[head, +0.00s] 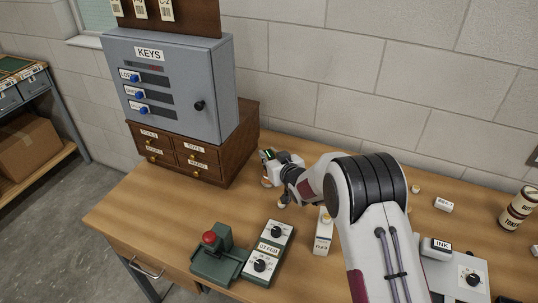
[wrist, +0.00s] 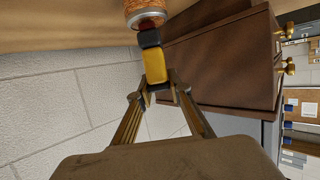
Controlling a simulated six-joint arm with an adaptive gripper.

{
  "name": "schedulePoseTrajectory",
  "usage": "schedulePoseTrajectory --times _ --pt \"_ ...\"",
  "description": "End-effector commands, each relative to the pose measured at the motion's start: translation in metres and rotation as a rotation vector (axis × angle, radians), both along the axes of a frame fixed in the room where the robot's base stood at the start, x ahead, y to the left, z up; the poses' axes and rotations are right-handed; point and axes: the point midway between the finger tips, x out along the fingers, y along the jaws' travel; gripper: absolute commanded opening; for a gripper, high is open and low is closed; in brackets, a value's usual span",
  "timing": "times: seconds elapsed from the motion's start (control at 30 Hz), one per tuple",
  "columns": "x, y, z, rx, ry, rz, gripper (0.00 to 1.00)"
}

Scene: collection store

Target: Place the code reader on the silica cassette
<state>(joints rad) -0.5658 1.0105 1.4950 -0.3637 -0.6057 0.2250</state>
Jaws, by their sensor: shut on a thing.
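The code reader, which I take to be the yellow and black piece (wrist: 155,62), is between my gripper's fingers (wrist: 164,92) in the wrist view. The silica cassette, which I take to be the round container with orange filling (wrist: 146,10), is partly cut off at the top of the wrist view. Its grey end faces the reader's black end. I cannot tell whether they touch. In the head view the gripper mostly hides both.
A grey key cabinet (head: 165,85) stands on the wooden drawer chest (head: 183,158), close to the gripper's left. A red-knobbed green device (head: 215,258), a dial box (head: 270,250) and a white carton (head: 323,232) stand in front. The table's left part (head: 140,212) is clear.

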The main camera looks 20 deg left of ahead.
Motion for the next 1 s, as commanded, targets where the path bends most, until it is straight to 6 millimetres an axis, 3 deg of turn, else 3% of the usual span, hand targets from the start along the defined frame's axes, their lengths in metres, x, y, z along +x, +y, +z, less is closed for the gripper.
schedulePoseTrajectory --times 0.3,0.33,0.4,1.0 --pt "0.0002 0.0002 -0.0019 0.001 -0.001 0.000 0.00" --pt "0.0001 0.0001 -0.0026 0.000 0.000 0.000 0.21" --pt "0.0001 0.0001 -0.0024 -0.001 -0.001 0.000 0.35" --pt "-0.0023 -0.0026 0.0016 -0.001 0.001 0.000 0.35"
